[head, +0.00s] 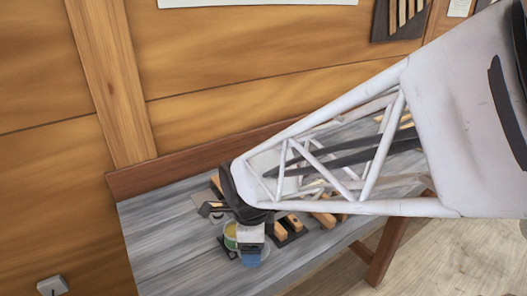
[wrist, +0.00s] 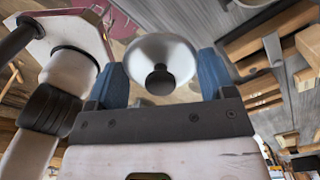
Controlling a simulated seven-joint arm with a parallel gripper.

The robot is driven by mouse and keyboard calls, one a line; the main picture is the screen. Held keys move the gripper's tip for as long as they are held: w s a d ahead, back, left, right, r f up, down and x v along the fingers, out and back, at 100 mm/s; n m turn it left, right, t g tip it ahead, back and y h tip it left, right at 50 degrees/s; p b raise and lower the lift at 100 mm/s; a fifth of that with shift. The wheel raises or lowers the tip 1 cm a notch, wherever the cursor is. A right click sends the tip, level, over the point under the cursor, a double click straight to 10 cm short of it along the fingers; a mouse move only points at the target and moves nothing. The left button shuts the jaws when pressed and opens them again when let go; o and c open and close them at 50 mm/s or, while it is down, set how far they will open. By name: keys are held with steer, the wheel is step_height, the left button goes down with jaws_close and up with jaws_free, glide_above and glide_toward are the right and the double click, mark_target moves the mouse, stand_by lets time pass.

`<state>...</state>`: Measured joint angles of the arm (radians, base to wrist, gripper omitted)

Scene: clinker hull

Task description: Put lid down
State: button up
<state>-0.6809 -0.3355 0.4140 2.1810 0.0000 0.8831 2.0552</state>
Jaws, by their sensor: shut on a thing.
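In the wrist view my gripper (wrist: 162,65) has its two blue fingers on either side of a round, pale silvery lid (wrist: 172,52) with a dark knob (wrist: 160,80). The gripper is shut on the lid. In the head view my gripper (head: 251,256) is low over the front part of the grey workbench (head: 165,240), and the lid cannot be made out clearly there. I cannot tell whether the lid touches anything beneath it.
A yellow-green round container (head: 230,238) stands just left of my gripper. Wooden blocks and dark tools (head: 290,224) lie to its right, partly behind my arm. The bench's left end is clear. A wooden wall (head: 220,100) rises behind.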

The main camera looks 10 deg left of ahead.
steer(key=w+a+r, duration=0.2)
steer(key=w+a, duration=1)
steer(key=w, duration=0.1)
glide_above(204, 198)
step_height(204, 198, down, 3)
steer(key=shift+r, duration=0.2)
steer(key=shift+f, duration=0.1)
steer(key=shift+f, duration=2.4)
steer(key=shift+f, duration=2.5)
steer(key=shift+f, duration=0.1)
steer(key=o, duration=0.6)
steer(key=shift+o, duration=0.2)
